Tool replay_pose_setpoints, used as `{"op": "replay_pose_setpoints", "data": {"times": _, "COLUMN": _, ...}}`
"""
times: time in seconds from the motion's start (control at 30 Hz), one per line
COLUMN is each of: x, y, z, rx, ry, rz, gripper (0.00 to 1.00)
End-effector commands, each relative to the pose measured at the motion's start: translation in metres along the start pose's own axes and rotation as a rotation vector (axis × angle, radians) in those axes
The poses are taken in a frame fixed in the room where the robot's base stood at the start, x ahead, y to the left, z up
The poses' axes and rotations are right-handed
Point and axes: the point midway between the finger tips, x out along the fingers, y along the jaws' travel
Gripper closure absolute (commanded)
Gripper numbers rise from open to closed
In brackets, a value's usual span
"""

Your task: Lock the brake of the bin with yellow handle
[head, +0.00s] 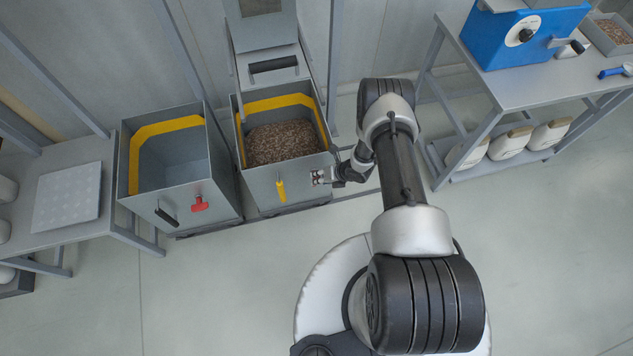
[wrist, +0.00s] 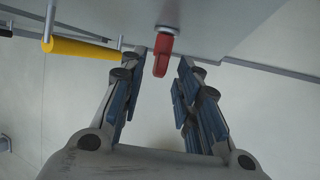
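The bin with the yellow handle (head: 255,188) is a grey box with a yellow inner band, filled with brown grain. Its yellow handle (head: 281,190) is on the front face and also shows in the wrist view (wrist: 80,49), to the left of my fingers. Its red brake lever (wrist: 163,52) hangs down from the front face in the wrist view. My gripper (head: 317,178) is at the right part of that front face and hides the lever in the head view. In the wrist view my gripper (wrist: 162,70) is open, with the lever between the fingertips; no contact is visible.
An empty grey bin (head: 228,190) stands close on the left, with a black handle (head: 166,216) and a red lever (head: 199,203). A table with a blue machine (head: 520,38) is at the right. The front floor is clear.

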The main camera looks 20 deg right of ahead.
Motion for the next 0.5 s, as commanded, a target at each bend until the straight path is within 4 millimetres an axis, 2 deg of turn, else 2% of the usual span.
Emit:
{"op": "replay_pose_setpoints", "data": {"times": 0.03, "x": 0.013, "y": -0.001, "z": -0.002, "rx": -0.003, "ry": 0.000, "rz": 0.001, "gripper": 0.70}}
{"op": "replay_pose_setpoints", "data": {"times": 0.2, "x": 0.035, "y": -0.001, "z": -0.001, "rx": -0.002, "ry": 0.000, "rz": 0.000, "gripper": 0.70}}
{"op": "replay_pose_setpoints", "data": {"times": 0.5, "x": 0.043, "y": 0.000, "z": 0.000, "rx": 0.000, "ry": 0.000, "rz": 0.000, "gripper": 0.70}}
